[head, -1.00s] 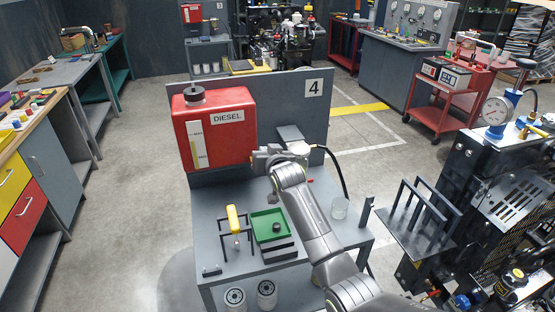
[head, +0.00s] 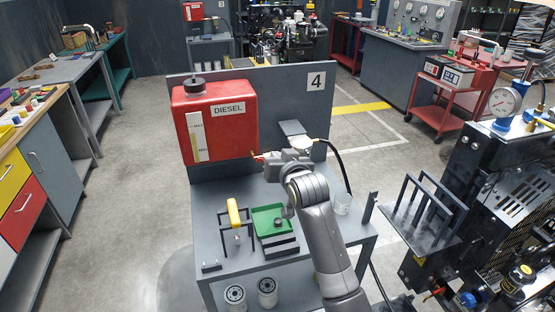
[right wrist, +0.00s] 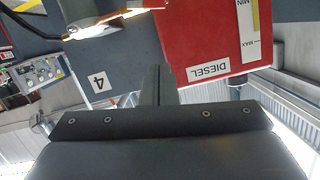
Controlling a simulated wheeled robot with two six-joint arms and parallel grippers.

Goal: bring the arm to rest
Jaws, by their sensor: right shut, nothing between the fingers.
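My right arm reaches up from the bottom right of the head view, over the grey bench. My right gripper (head: 268,157) is at the far end of that arm, in front of the back panel, just right of the lower part of the red diesel tank (head: 214,122). In the right wrist view its dark fingers (right wrist: 157,82) are together with nothing between them. The tank also shows there, upside down (right wrist: 215,35). My left gripper is not in view.
A black hose (head: 342,165) curves down right of the arm. A dark engine (head: 490,215) stands at right.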

